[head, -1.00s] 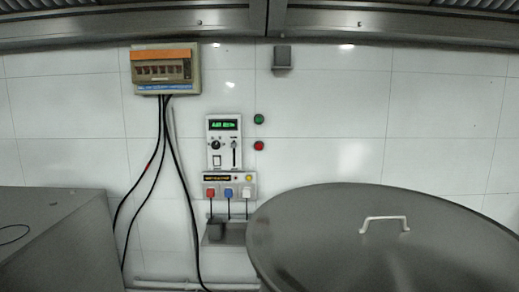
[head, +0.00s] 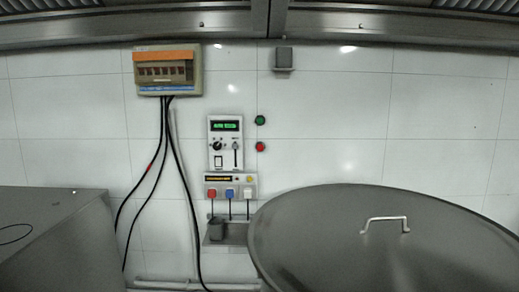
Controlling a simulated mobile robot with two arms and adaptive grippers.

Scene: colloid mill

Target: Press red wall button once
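The red wall button (head: 260,146) is a small round button on the white tiled wall, near the middle of the head view. A similar green button (head: 260,120) sits directly above it. Both are just right of a white control panel (head: 225,142) with a green lit display. Neither of my grippers is in view, and nothing touches or covers the red button.
A large grey round lid (head: 330,230) with a handle (head: 385,225) fills the lower right. A grey metal box (head: 60,235) stands at lower left. A breaker box (head: 167,71) with hanging black cables, a socket panel (head: 231,186) and a small shelf (head: 238,232) are on the wall.

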